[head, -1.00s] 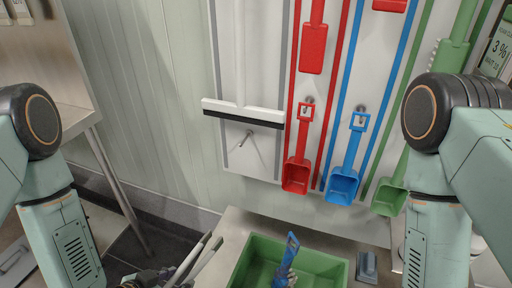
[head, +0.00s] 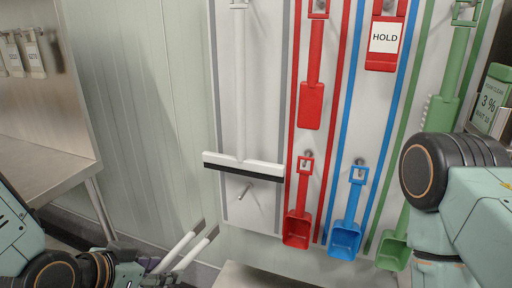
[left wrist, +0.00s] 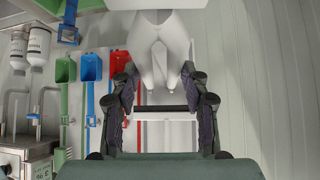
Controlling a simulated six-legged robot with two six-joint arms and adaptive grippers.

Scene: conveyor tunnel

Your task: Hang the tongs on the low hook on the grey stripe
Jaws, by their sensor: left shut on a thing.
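The tongs (head: 185,252), pale with two arms and dark tips, are held in my left gripper (head: 150,268) at the bottom of the head view, tips pointing up and right. In the left wrist view the pale tongs (left wrist: 160,40) lie between and beyond the fingers of my left gripper (left wrist: 160,92). The low hook (head: 245,190) is a bare metal peg on the grey-edged panel (head: 262,212), below the squeegee. The tongs are apart from the hook, below and left of it. My right gripper is out of view; only its arm shows.
A white squeegee (head: 243,168) with a black edge hangs just above the hook. A red scoop (head: 297,230) and a blue scoop (head: 345,238) hang to its right. A metal shelf (head: 40,165) stands at left. The wall left of the panel is bare.

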